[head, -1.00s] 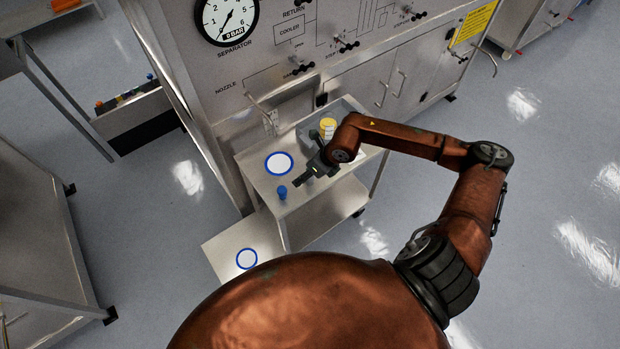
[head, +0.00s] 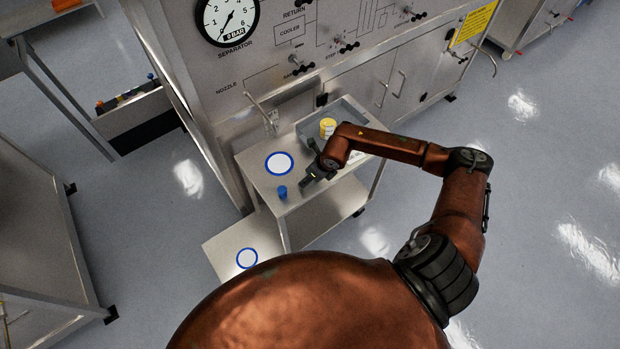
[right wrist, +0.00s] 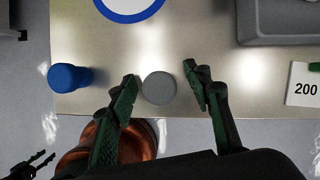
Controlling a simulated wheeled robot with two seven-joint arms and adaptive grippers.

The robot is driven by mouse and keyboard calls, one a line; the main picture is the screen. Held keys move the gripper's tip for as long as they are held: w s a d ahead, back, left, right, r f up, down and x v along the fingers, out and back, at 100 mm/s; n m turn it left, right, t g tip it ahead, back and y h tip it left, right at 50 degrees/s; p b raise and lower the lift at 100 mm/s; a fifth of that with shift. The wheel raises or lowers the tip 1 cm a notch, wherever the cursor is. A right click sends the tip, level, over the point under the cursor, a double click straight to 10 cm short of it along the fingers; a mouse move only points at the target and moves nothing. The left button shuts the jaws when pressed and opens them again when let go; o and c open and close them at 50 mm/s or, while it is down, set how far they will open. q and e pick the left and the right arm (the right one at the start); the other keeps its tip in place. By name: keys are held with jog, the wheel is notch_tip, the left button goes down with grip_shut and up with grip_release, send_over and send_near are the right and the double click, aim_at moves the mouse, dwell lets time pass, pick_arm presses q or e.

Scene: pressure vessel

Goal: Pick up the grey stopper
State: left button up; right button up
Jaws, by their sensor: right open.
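The grey stopper (right wrist: 159,88) shows as a round grey top near the front edge of the small metal table (right wrist: 215,92). My right gripper (right wrist: 160,76) is open above it, one finger on each side. In the right wrist view a gap shows between the stopper and each finger. In the head view my right gripper (head: 305,184) is low over the table's front part and the stopper cannot be made out there. A dark two-pronged shape at the lower left of the wrist view looks like my left gripper (right wrist: 40,162); its state is unclear.
A blue stopper (head: 282,192) stands left of my right gripper, also in the wrist view (right wrist: 66,77). A white "200" card (right wrist: 304,86) lies right.

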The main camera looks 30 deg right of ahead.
jog(key=shift+c, duration=0.4)
jog(key=c, duration=1.1)
